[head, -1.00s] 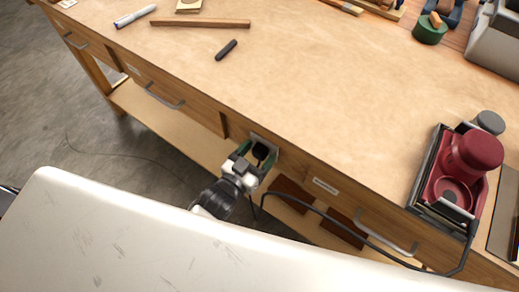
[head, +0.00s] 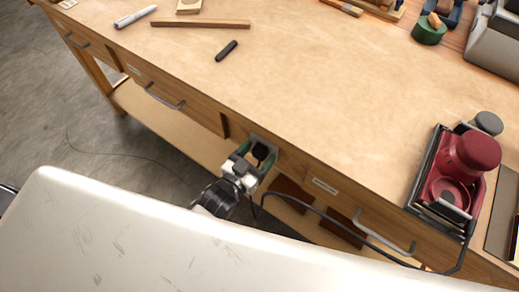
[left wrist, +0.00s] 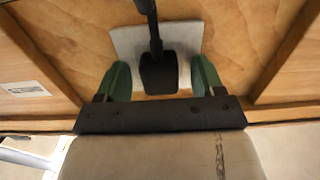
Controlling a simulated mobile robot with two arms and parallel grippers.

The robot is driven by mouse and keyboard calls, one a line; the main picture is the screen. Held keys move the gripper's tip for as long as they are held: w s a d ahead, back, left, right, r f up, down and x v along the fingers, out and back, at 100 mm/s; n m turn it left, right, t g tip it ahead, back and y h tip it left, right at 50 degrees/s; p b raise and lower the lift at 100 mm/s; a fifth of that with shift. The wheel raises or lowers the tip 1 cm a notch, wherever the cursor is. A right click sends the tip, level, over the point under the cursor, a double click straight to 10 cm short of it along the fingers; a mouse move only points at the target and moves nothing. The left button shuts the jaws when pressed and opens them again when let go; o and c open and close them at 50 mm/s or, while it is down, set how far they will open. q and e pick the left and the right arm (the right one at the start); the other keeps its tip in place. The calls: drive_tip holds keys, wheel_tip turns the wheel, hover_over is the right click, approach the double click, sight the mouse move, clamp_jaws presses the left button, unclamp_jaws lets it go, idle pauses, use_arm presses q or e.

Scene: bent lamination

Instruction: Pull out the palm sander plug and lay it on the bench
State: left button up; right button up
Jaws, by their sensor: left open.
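The black plug (head: 260,151) sits in a light outlet plate (head: 264,139) on the front face of the bench. In the left wrist view the plug (left wrist: 158,73) is in front of the plate (left wrist: 125,42), and its cord runs up from it. My left gripper (head: 252,158) is open, with its green fingers on either side of the plug. In the left wrist view a gap shows between each finger and the plug (left wrist: 159,80). The red palm sander (head: 468,160) rests in a tray on the bench at the right. My right gripper is not in view.
The black cord (head: 355,227) hangs from the outlet area past a drawer handle and up to the sander tray (head: 432,175). A black marker (head: 226,50) and a wooden strip (head: 200,23) lie on the bench top (head: 310,90). Its middle is clear.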

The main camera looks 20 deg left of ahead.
sight(257, 156)
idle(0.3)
use_arm(q)
clamp_jaws()
drive_tip(key=shift+p+v, duration=1.1)
drive_tip(key=shift+v, duration=1.85)
